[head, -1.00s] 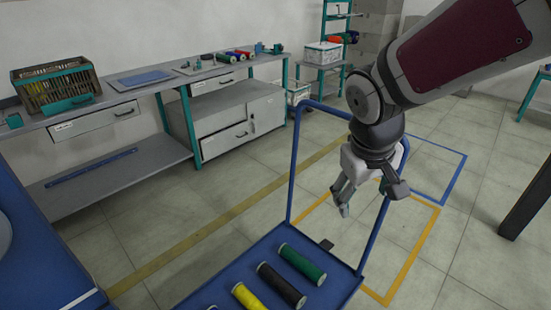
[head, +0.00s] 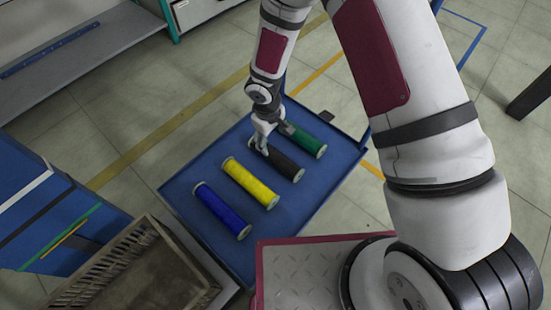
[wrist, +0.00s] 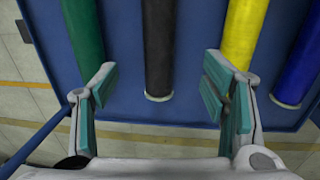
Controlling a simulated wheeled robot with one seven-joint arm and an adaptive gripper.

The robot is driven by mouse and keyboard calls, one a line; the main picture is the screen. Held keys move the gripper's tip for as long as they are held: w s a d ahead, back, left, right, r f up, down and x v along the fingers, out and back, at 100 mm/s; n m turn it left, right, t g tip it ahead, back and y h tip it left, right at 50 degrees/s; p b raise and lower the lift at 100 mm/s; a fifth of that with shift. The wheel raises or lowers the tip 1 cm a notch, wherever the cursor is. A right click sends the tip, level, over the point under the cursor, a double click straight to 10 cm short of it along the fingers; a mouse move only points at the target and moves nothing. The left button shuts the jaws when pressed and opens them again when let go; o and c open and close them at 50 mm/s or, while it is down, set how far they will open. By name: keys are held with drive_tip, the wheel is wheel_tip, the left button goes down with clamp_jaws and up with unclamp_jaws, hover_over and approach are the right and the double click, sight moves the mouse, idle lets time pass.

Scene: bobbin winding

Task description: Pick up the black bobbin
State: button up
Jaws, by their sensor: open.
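The black bobbin (head: 284,165) lies on the blue cart tray (head: 301,206) between the green bobbin (head: 306,140) and the yellow bobbin (head: 250,183). My gripper (head: 262,143) is over its far end in the head view and partly hides that end. In the wrist view, the black bobbin (wrist: 159,50) runs down the middle, between the two spread fingers of my gripper (wrist: 159,95). The fingers are open and hold nothing. The left finger is near the green bobbin (wrist: 84,35), and the right finger overlaps the yellow bobbin (wrist: 238,35) in the picture.
A blue bobbin (head: 222,210) lies on the tray left of the yellow one. A brown crate (head: 150,275) stands at the lower left, beside a blue surface (head: 60,215). A grey bench shelf (head: 75,45) is at the back left.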

sight(275, 154)
drive_tip(key=f+b, duration=0.1)
drive_tip(key=f, duration=0.4)
drive_tip(key=f+b, duration=0.1)
drive_tip(key=f, duration=0.2)
drive_tip(key=shift+w+d+b, duration=0.2)
drive_tip(key=shift+d+b, duration=0.05)
drive_tip(key=shift+b, duration=0.05)
drive_tip(key=shift+w+d+f+b, duration=0.1)
drive_tip(key=shift+f+b, duration=0.35)
drive_tip(key=shift+f, duration=0.5)
drive_tip(key=shift+w+d+f+b, duration=0.15)
drive_tip(key=shift+f+b, duration=0.3)
drive_tip(key=shift+f, duration=0.5)
drive_tip(key=shift+w+d+f+b, duration=0.1)
drive_tip(key=shift+f+b, duration=0.35)
drive_tip(key=shift+f, duration=0.5)
drive_tip(key=shift+c, duration=0.4)
drive_tip(key=shift+r, duration=0.1)
drive_tip(key=c, duration=1.4)
